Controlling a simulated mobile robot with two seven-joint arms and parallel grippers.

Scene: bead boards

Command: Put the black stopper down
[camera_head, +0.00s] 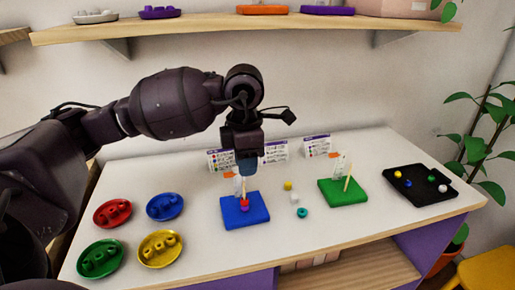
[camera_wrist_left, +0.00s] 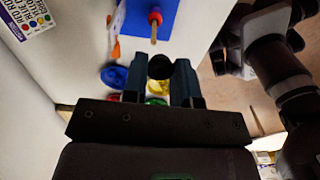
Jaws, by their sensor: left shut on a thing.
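My left gripper (camera_head: 247,168) hangs above the back of the blue board (camera_head: 235,215), pointing down. In the left wrist view its fingers (camera_wrist_left: 160,80) are shut on the round black stopper (camera_wrist_left: 160,66). In the head view I cannot make out the stopper. The blue board has a thin upright rod with a red bead (camera_head: 244,202) and a purple bead (camera_head: 245,209) on it. The rod and red bead (camera_wrist_left: 155,17) also show in the left wrist view, apart from the stopper.
A green board (camera_head: 335,197) with a bare rod stands to the right. A yellow bead (camera_head: 288,185), a white bead (camera_head: 294,196) and a teal bead (camera_head: 302,212) lie between the boards. A black tray (camera_head: 428,196) holds several beads. Red (camera_head: 100,223), blue, green and yellow dishes stand left.

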